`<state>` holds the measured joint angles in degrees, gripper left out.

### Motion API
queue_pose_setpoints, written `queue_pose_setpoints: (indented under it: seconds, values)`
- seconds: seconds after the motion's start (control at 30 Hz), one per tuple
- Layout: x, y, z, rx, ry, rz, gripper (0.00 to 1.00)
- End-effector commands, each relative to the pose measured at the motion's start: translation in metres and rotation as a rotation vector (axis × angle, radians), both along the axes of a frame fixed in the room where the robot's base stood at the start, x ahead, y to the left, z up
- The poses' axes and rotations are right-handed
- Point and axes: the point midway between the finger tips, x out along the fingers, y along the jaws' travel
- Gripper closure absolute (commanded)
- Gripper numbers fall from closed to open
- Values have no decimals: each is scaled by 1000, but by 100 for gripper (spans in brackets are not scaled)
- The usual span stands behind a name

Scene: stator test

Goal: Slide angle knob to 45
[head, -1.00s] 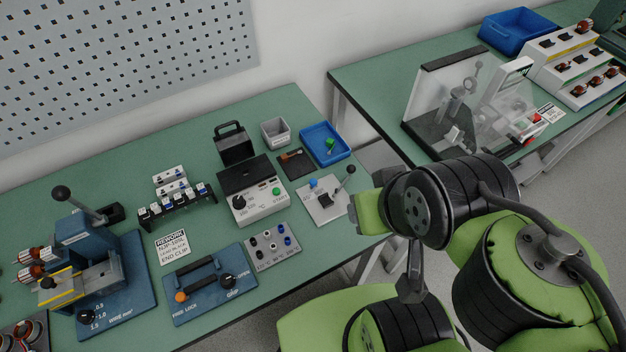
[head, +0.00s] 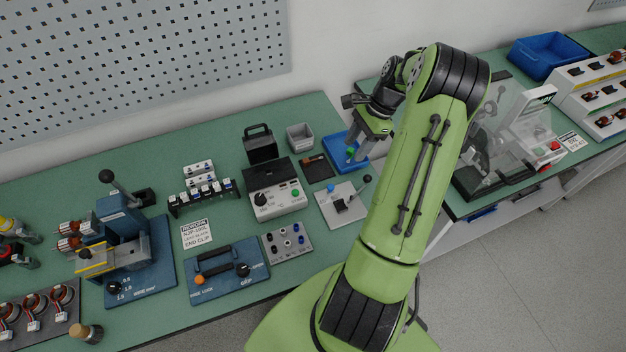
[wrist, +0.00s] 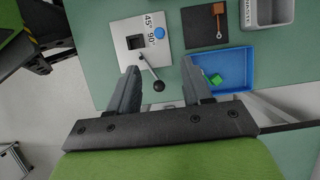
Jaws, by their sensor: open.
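The angle plate (head: 328,212) is a pale square fixture on the green bench. In the wrist view, the plate (wrist: 124,62) carries "45°" and "90°" markings with a round blue knob (wrist: 159,33) beside them, roughly between the two. The knob shows small in the head view (head: 331,187). A dark block and a lever with a black ball (wrist: 158,86) are also on the plate. My gripper (wrist: 160,68) is open and empty, its fingers apart. In the head view my gripper (head: 356,155) hangs above the blue tray, behind the plate. Its height over the bench is unclear.
The blue tray (wrist: 235,57) holds a green piece (wrist: 214,79). A black mat (wrist: 200,34) and a grey bin (wrist: 275,8) are close by. A control box (head: 278,203) stands left of the plate. The lever ball rises near my fingers.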

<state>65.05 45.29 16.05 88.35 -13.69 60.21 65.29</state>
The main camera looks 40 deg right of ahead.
Motion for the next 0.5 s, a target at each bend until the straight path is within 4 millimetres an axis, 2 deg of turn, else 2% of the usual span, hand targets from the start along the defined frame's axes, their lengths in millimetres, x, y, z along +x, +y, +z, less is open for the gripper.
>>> queue_pose_setpoints:
  seconds: [0.17, 0.5]
  values:
    - [2, 10, -25, 5, 3, 0, 51]
    - [11, 42, -104, 6, 4, 2, 51]
